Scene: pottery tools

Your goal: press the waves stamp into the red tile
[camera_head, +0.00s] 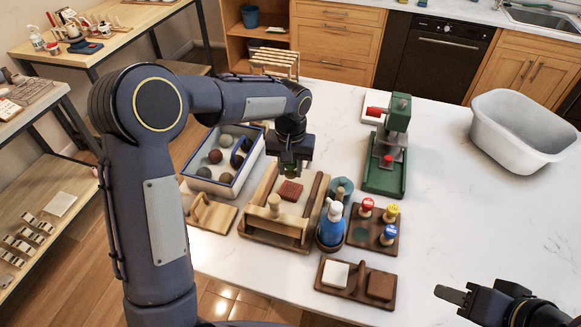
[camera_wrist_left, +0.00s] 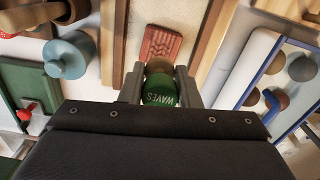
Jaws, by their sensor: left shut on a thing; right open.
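The red tile (camera_head: 290,191) lies on the light board of a wooden tray (camera_head: 272,236). In the left wrist view the tile (camera_wrist_left: 160,44) shows grooved zigzag lines on its face. My left gripper (camera_head: 291,168) is shut on the waves stamp (camera_head: 290,172), just behind the tile in the head view. In the left wrist view the stamp's green cap (camera_wrist_left: 160,92) reads "WAVES" between the fingers. The stamp's face is hidden, and I cannot tell whether it touches anything. My right gripper (camera_head: 456,293) is open and empty at the lower right.
A stamp rack (camera_head: 384,217) holds red, yellow and blue stamps, with a green spot bare. A blue bottle (camera_head: 331,228) stands close to the tray's right side. A green press (camera_head: 390,150), a ball tray (camera_head: 222,185) and a white basin (camera_head: 520,130) stand around.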

